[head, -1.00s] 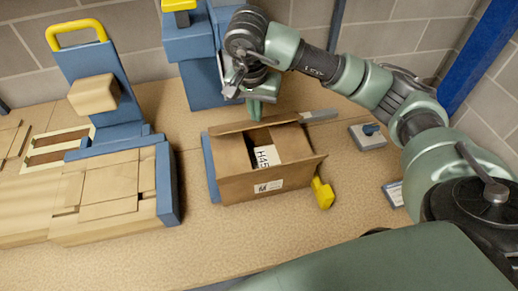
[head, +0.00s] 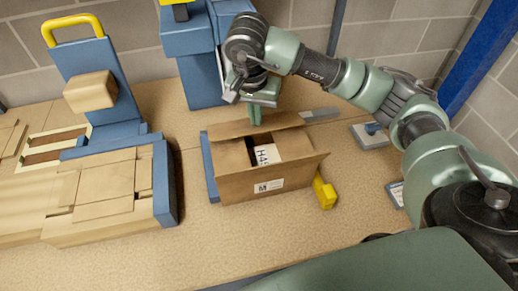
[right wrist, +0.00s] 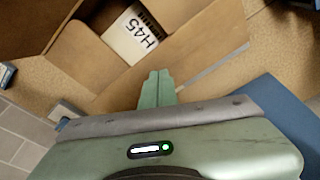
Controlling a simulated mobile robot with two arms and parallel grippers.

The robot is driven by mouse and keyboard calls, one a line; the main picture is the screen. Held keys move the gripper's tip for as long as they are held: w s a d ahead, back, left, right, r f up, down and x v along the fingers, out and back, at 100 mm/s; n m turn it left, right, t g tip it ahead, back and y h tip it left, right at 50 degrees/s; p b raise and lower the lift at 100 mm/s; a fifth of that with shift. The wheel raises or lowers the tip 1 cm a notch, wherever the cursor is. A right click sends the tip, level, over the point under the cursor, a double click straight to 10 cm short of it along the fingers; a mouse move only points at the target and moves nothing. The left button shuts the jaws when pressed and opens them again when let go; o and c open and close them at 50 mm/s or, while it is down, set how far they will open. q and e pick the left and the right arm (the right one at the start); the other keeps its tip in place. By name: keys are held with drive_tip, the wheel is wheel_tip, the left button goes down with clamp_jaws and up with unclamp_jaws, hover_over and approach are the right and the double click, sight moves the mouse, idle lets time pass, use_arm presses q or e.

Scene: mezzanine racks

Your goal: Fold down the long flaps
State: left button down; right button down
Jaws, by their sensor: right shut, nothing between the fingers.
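An open brown cardboard box (head: 238,190) stands on the bench, with a white label (head: 268,186) on its near wall. Its far long flap (head: 285,121) stands up at the back edge. My left gripper is out of view.
A blue plate (head: 208,167) stands along the box's left side and a yellow block (head: 325,191) at its right corner. A grey device (head: 369,135) lies to the right. Stacked cartons (head: 105,190) lie left. The bench front is clear.

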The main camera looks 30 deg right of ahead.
drive_tip(key=shift+r, duration=0.1)
wheel_tip(320, 180, up, 6)
drive_tip(key=p, duration=0.3)
drive_tip(key=shift+r, duration=0.15)
